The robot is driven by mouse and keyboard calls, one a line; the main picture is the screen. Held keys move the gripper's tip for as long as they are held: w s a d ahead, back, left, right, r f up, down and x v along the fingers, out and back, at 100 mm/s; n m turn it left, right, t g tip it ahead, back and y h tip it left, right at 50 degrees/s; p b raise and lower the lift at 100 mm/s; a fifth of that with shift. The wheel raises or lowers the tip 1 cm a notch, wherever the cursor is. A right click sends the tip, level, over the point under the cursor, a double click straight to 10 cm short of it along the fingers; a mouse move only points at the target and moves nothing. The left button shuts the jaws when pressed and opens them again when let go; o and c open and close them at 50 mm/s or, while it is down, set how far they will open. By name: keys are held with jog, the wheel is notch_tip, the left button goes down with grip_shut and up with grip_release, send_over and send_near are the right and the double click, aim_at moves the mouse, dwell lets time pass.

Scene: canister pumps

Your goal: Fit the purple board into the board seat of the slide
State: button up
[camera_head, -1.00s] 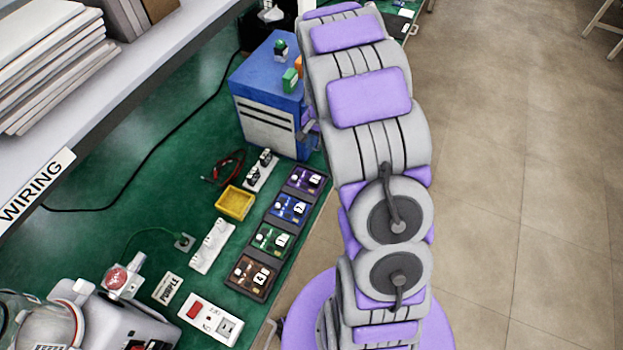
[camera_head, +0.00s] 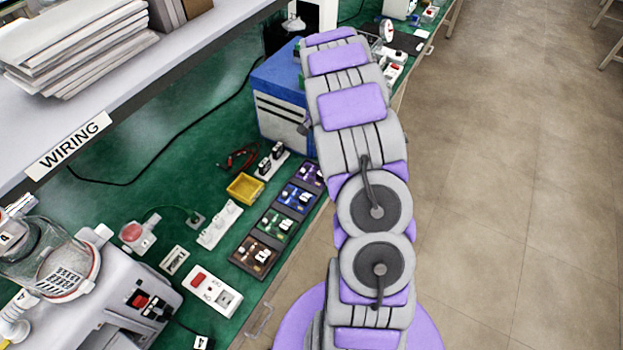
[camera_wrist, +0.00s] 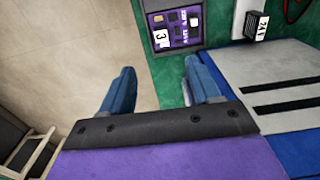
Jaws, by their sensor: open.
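The purple board (camera_head: 309,174) lies in the far tray of a row of dark trays on the bench. In the wrist view the purple board (camera_wrist: 176,28) shows at the top, with a white tag marked 3. My gripper (camera_wrist: 160,68) is open and empty, with its two blue fingers apart. The board lies beyond the fingertips, not between them. The gripper is hidden behind my arm in the head view. I cannot make out the slide or its board seat with certainty.
A blue and white box (camera_head: 283,103) stands beside the far tray; it also fills the right of the wrist view (camera_wrist: 270,95). Blue, green and brown boards share the tray row. A yellow bin (camera_head: 244,188) and a pump (camera_head: 112,290) stand on the bench.

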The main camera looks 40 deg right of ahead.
jog(key=b, duration=0.2)
send_near(313, 173)
jog(key=s, duration=0.4)
jog(key=shift+s+f, duration=0.1)
jog(key=shift+s, duration=0.05)
jog(key=f, duration=0.3)
jog(key=d+f+b, duration=0.1)
jog(key=f, duration=0.1)
jog(key=shift+w+d+f, duration=0.1)
jog(key=shift+w+f, duration=0.05)
jog(key=shift+w, duration=0.1)
jog(key=shift+a, duration=0.25)
jog(key=shift+c, duration=0.3)
jog(key=shift+c, duration=0.8)
jog(key=shift+d, duration=0.15)
jog(key=c, duration=0.9)
grip_shut()
